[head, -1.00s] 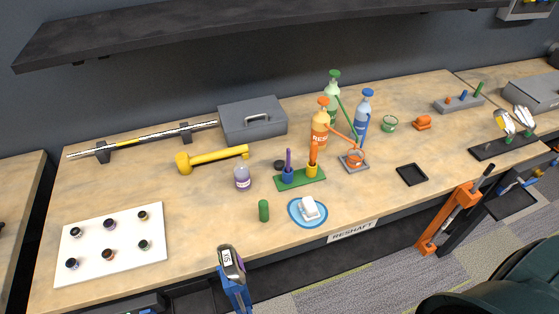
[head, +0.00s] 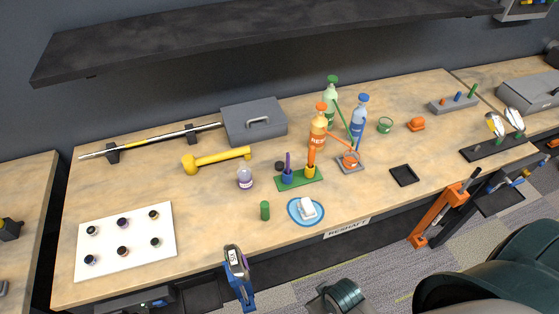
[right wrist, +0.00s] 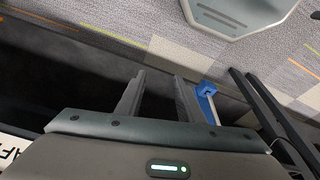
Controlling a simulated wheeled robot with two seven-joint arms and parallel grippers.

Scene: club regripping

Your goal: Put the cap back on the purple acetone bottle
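The purple acetone bottle (head: 245,178) is a small clear bottle with a purple label. It stands upright on the bench, left of the green stand. A small dark round piece (head: 279,166), possibly its cap, lies on the bench to its right, behind the green stand. The bottle's top is too small to read clearly. My right gripper (right wrist: 160,78) is open and empty in the right wrist view, with dark floor and carpet beyond its fingers. In the head view my right arm's end shows at the bottom, in front of the bench and well away from the bottle. My left gripper is out of view.
The green stand (head: 313,180) with brushes is right of the bottle. A yellow mallet (head: 218,159) lies behind it. A green cylinder (head: 265,211) and blue dish (head: 292,216) are in front. A blue clamp (head: 239,272) rises at the bench front. Tall bottles (head: 318,128) stand behind.

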